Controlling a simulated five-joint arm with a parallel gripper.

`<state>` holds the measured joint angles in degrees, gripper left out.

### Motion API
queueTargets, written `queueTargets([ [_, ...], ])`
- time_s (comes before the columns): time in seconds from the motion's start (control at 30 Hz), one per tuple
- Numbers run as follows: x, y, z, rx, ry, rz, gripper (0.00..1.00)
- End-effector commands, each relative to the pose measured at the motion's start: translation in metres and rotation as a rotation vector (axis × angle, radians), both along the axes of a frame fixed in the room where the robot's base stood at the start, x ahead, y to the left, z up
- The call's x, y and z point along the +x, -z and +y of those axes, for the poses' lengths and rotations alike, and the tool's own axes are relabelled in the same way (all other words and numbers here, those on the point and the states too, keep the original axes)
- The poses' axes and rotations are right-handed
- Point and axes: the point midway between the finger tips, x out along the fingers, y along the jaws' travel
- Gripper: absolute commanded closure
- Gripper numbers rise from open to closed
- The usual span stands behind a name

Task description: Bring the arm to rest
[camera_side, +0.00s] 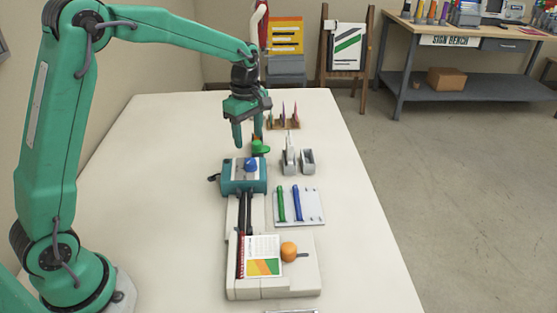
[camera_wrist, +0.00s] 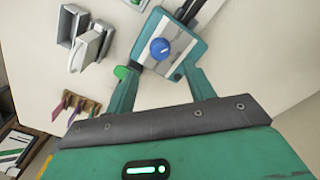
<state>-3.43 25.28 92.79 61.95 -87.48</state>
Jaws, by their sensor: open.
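My gripper (camera_side: 247,138) hangs pointing down over the far end of the white table (camera_side: 165,170), just beyond a teal laminator unit (camera_side: 232,183). Its two fingers are apart with nothing visible between them. In the wrist view my gripper (camera_wrist: 160,76) shows spread fingers on either side of the teal unit (camera_wrist: 197,50) with its round blue knob (camera_wrist: 160,49).
A white bed (camera_side: 272,292) with a printed sheet (camera_side: 263,256) and an orange knob (camera_side: 289,250) lies nearer. Right of the unit are a pen tray (camera_side: 311,212), grey dispensers (camera_side: 307,161) and a small wooden rack (camera_side: 283,124). The table's left side is clear.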

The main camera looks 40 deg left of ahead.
Motion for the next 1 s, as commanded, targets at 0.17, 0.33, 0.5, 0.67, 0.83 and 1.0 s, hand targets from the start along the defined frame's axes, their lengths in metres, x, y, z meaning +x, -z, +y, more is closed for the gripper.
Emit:
queueTargets([
  [0.17,0.000,0.000,0.000,0.000,0.000,-0.001,0.46],
  [0.33,-0.001,-0.002,0.000,0.000,0.008,-0.004,0.46],
  [0.5,-0.009,-0.014,-0.002,0.002,0.065,-0.024,0.46],
  [0.67,-0.026,-0.034,-0.005,0.009,0.177,-0.060,0.46],
  [0.83,-0.052,-0.059,-0.009,0.024,0.340,-0.110,0.46],
  [1.0,-0.081,-0.080,-0.013,0.048,0.510,-0.159,0.46],
])
